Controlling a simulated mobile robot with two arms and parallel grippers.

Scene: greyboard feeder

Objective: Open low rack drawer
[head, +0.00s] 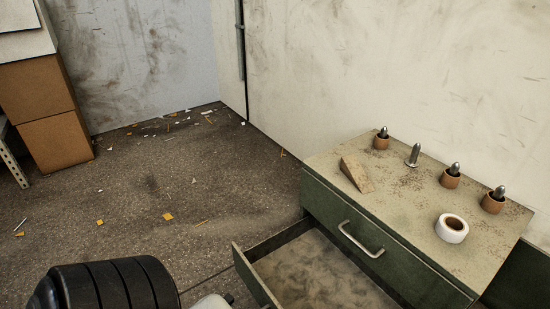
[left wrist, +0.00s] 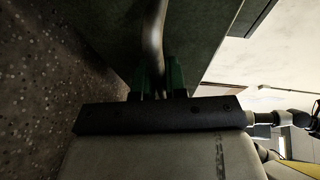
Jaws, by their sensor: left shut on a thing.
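The green rack (head: 400,240) stands against the wall at the right in the head view. Its upper drawer, with a metal bar handle (head: 360,239), is shut. The low drawer (head: 255,276) below it is pulled out, and its dusty, bare inside shows between its front panel and the rack. In the left wrist view my left gripper (left wrist: 160,78) is shut on a metal bar handle (left wrist: 154,35) on a green panel (left wrist: 105,40). The handle of the low drawer is hidden in the head view. My right gripper is not in view.
On the rack top are a wooden wedge (head: 356,174), a white tape roll (head: 452,228), a metal pin (head: 414,155) and several pins in brown cups. Cardboard boxes (head: 55,140) stand at the left. The floor between holds small scraps but is otherwise clear.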

